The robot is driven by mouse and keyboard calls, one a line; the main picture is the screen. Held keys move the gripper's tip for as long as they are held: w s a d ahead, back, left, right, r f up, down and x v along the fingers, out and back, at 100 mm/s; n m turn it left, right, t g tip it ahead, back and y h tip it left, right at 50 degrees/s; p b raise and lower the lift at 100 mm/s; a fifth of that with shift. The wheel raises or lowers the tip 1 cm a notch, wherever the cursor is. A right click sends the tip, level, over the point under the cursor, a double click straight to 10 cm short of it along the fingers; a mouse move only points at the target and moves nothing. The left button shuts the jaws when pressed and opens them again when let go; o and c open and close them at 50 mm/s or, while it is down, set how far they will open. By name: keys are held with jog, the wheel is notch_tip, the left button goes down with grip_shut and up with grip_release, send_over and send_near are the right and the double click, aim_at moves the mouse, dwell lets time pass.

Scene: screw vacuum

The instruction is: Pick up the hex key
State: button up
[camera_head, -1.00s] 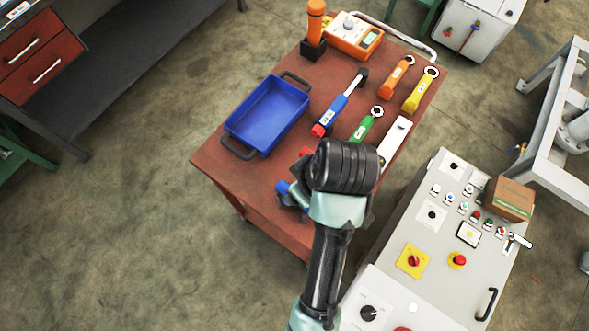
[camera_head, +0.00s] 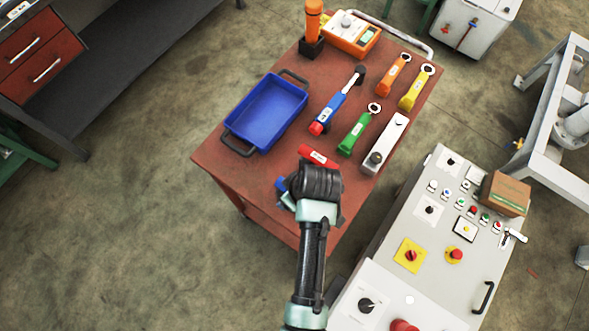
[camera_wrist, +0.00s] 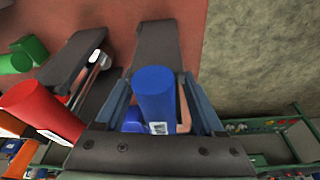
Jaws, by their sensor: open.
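No tool is plainly readable as the hex key. A blue-handled tool (camera_head: 281,184) lies at the near end of the red cart top, partly hidden by my gripper (camera_head: 320,185). In the wrist view, a labelled blue cylinder (camera_wrist: 154,92) shows close in front of my gripper (camera_wrist: 122,48), by the finger bases. A red labelled handle (camera_head: 318,157) lies just beyond my gripper; a red handle also shows in the wrist view (camera_wrist: 40,105), left of the fingers. My gripper is open, low over the cart's near end. The head view hides its fingertips.
The red cart (camera_head: 222,160) holds a blue tray (camera_head: 266,112), a green wrench (camera_head: 358,133), a blue tool (camera_head: 337,105), orange (camera_head: 393,77) and yellow (camera_head: 417,88) wrenches and a white-topped tool (camera_head: 386,142). A control console (camera_head: 425,225) stands close at the right.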

jog(key=shift+f, duration=0.15)
grip_shut()
dwell(1.4)
